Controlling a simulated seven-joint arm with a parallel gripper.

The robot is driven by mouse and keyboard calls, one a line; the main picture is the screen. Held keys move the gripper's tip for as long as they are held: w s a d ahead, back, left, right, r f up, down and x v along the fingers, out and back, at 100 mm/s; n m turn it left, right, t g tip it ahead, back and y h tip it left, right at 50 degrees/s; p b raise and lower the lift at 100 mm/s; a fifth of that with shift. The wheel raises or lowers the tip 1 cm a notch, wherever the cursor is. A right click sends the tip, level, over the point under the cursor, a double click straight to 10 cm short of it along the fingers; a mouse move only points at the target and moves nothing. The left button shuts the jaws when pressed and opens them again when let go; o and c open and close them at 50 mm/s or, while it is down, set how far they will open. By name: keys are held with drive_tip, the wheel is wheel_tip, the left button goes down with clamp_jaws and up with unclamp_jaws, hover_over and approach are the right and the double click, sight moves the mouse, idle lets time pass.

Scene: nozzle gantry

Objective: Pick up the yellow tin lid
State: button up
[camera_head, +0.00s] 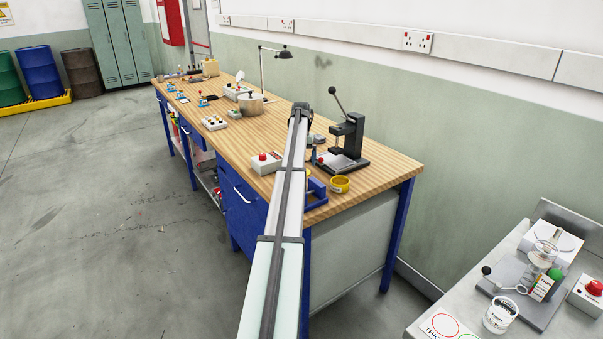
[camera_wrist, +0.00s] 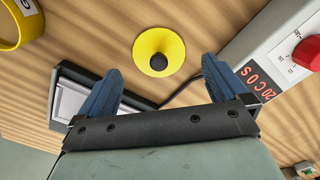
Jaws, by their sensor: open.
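The yellow tin lid (camera_wrist: 158,50) shows in the wrist view as a round yellow disc with a black knob near its middle. It lies on the striped wooden bench top.
A white box with a red button (camera_wrist: 283,55) stands right of the lid, with a dark cable running from it. A black-framed pale plate (camera_wrist: 72,100) lies at the left finger. A yellow ring (camera_wrist: 33,22) is at upper left. A black press (camera_head: 350,140) stands on the bench.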

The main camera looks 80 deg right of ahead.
wheel_tip(320, 180, down, 4)
drive_tip(key=shift+s+d, duration=0.1)
drive_tip(key=shift+c, duration=0.4)
drive_tip(key=c, duration=0.9)
